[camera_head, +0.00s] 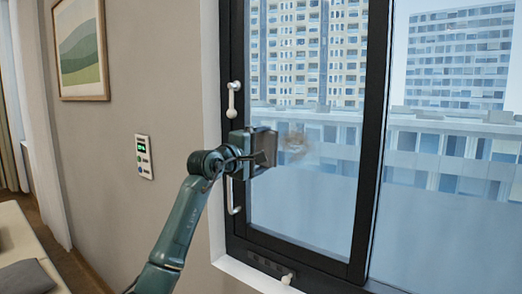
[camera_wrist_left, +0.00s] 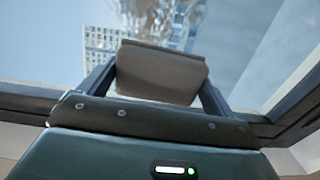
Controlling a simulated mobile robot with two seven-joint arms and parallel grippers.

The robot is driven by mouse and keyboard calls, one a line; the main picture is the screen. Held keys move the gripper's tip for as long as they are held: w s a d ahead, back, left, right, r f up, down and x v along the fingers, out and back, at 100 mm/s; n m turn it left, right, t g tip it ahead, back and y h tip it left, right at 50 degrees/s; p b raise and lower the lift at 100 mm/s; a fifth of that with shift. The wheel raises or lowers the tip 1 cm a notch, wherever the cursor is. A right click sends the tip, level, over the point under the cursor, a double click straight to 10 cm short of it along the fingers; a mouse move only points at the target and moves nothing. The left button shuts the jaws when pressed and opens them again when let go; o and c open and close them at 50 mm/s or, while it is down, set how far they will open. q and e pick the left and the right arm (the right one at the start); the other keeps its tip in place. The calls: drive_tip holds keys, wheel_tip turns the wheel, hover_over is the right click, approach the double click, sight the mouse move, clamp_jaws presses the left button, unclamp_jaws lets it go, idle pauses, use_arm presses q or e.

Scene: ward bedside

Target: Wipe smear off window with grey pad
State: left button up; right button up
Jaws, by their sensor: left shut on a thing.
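My left gripper (camera_head: 251,154) is at the left part of the window (camera_head: 315,200), shut on the grey pad (camera_head: 265,149). In the left wrist view the pad (camera_wrist_left: 162,72) sits between the two fingers of the gripper (camera_wrist_left: 155,80). The brownish smear (camera_head: 295,146) is on the glass just right of the pad in the head view. In the left wrist view the smear (camera_wrist_left: 165,20) shows beyond the pad's far edge. I cannot tell whether the pad touches the glass. My right gripper is in neither view.
A white window handle (camera_head: 233,98) and a pull bar (camera_head: 234,198) are on the dark frame close to my left gripper. A small latch (camera_head: 287,278) is on the lower frame. A wall panel (camera_head: 144,156) and a framed picture (camera_head: 81,48) are at left. A bed (camera_head: 22,240) is at lower left.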

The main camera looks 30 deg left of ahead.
use_arm(q)
drive_tip(key=shift+w+p, duration=0.35)
drive_tip(key=shift+w, duration=0.4)
